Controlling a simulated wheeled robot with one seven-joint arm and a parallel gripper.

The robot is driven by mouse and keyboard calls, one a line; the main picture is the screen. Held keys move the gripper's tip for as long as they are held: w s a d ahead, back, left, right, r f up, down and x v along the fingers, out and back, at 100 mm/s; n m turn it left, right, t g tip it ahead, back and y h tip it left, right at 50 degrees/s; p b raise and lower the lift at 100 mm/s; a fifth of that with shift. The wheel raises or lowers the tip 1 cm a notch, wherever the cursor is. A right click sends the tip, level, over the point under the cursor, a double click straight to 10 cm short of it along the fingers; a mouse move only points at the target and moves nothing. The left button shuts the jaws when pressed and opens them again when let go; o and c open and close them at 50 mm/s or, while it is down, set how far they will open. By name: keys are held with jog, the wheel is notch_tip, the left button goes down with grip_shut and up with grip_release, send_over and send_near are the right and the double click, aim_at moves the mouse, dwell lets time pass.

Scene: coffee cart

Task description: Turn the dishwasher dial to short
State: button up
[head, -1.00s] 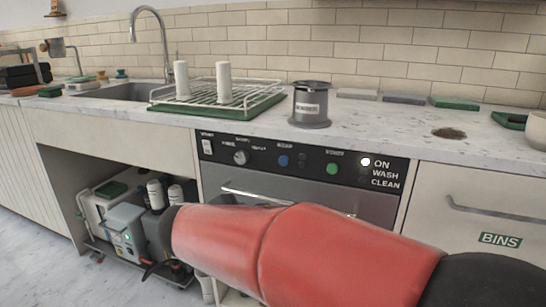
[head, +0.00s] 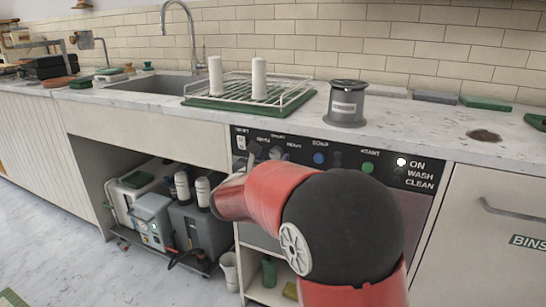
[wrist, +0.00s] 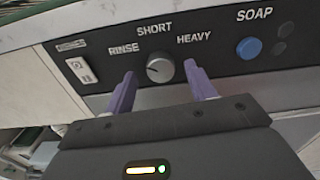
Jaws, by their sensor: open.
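The dishwasher dial (wrist: 160,68) is a round silver-grey knob on the black panel. It also shows in the head view (head: 275,153), close to my arm. The labels RINSE, SHORT and HEAVY arc around it, with SHORT (wrist: 154,30) above it. A mark shows on the dial's face, but I cannot tell surely which label it points to. My gripper (wrist: 160,73) is open, with one purple finger on each side of the dial. I see a gap between the dial and the fingers, and cannot tell how far the tips reach around it.
A white switch (wrist: 80,69) is left of the dial and a blue SOAP button (wrist: 249,48) is right of it. A green START button (head: 367,168) is farther right. The counter above holds a dish rack (head: 240,103) and a grey canister (head: 347,104).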

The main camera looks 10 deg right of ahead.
jog(key=shift+w+d, duration=0.3)
jog(key=shift+w, duration=0.05)
jog(key=c, duration=1)
